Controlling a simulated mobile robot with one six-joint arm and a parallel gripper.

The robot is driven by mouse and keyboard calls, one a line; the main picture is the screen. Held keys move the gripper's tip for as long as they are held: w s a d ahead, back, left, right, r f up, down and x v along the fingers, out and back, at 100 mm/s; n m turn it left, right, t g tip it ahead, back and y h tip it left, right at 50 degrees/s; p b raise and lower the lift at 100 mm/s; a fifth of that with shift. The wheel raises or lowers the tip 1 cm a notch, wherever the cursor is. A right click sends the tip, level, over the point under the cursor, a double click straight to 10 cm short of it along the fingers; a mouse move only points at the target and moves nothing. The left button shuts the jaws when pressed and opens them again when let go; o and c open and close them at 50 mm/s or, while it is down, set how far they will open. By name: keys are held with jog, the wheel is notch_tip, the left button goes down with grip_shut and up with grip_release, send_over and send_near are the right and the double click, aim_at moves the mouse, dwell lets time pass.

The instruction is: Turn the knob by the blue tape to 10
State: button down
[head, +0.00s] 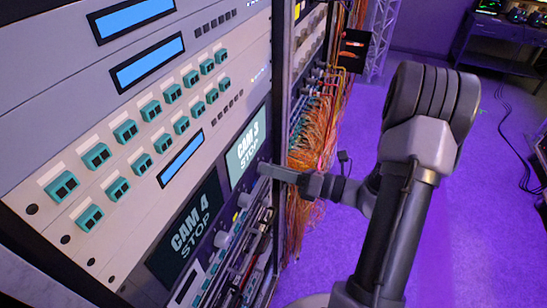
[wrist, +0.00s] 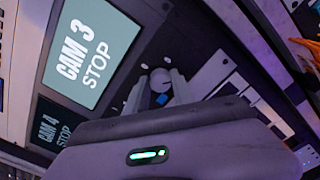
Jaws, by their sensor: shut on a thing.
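The knob (wrist: 160,78) is a small pale round part on the dark rack panel beside the CAM 3 screen. A small blue tape patch (wrist: 161,99) shows right by it in the wrist view. My gripper (wrist: 160,88) has a finger on each side of the knob and is shut on it. In the head view my gripper (head: 264,170) reaches the panel from the right, at the lower right of the CAM 3 screen. There its fingers hide the knob and the tape. I cannot read the knob's pointer or any scale marks.
The CAM 3 screen (head: 246,149) and CAM 4 screen (head: 190,232) sit close to my gripper. Other small knobs (head: 222,239) lie lower along the panel. Orange cables (head: 310,140) hang behind my gripper, right of the rack. Purple floor to the right is mostly clear.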

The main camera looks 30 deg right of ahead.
jog(key=shift+m+p, duration=1.9)
jog(key=shift+p, duration=0.1)
jog(key=shift+f, duration=0.1)
jog(key=c, duration=1.1)
grip_release()
jog(key=shift+d, duration=0.1)
jog(key=p+v, duration=0.1)
jog(key=v, duration=1.6)
jog(key=shift+s+d, duration=0.1)
jog(key=shift+s, duration=0.1)
